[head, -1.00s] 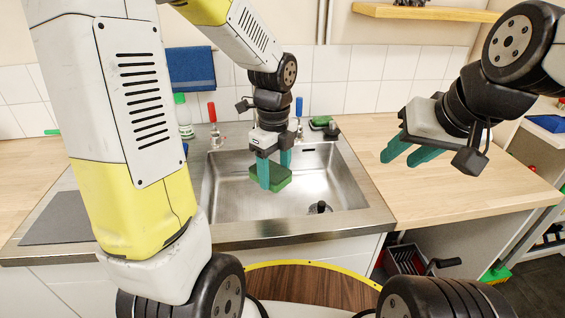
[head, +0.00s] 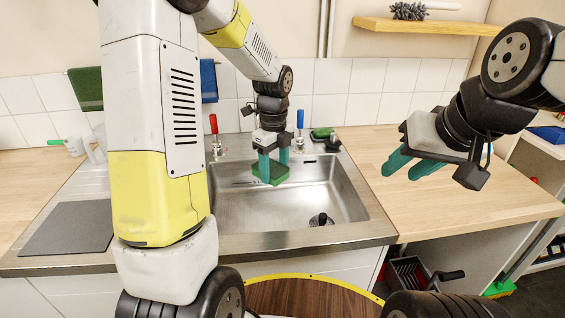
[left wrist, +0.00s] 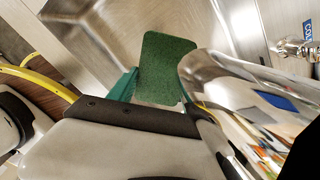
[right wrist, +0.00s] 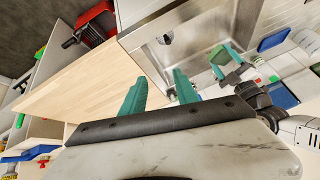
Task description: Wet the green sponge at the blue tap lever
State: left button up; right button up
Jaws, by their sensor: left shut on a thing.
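The green sponge (head: 276,174) is held by my left gripper (head: 272,168) over the back part of the sink basin (head: 345,197). In the left wrist view the sponge (left wrist: 165,68) shows broad and flat between the teal fingers. The blue tap lever (head: 300,120) stands upright on the sink's back rim, behind and right of the gripper. My right gripper (head: 412,165) is open and empty above the right counter.
A red tap lever (head: 213,124) stands on the back rim to the left. A dark dish with a green item (head: 321,133) sits right of the blue lever. A dark drain piece (head: 321,219) is in the basin. The right counter (head: 450,200) is mostly bare.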

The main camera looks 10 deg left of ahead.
jog(key=shift+o, duration=0.2)
dwell(0.3)
jog(key=shift+o, duration=0.6)
jog(key=w+a+r+m+g, duration=0.1)
jog(key=w+r, duration=0.2)
jog(key=w, duration=0.4)
jog(key=w+a+r, duration=0.1)
jog(key=w+r, duration=0.3)
jog(key=w, duration=0.2)
jog(key=m+g+h, duration=0.1)
jog(key=m+h, duration=0.2)
jog(key=h, duration=0.1)
send_over(301, 117)
jog(key=s+a, duration=0.1)
jog(key=s, duration=0.1)
notch_tip(301, 117, down, 9)
jog(key=x, duration=1.1)
jog(key=shift+w+a+f, duration=0.15)
jog(key=shift+a+f, duration=0.2)
jog(key=shift+f, duration=0.1)
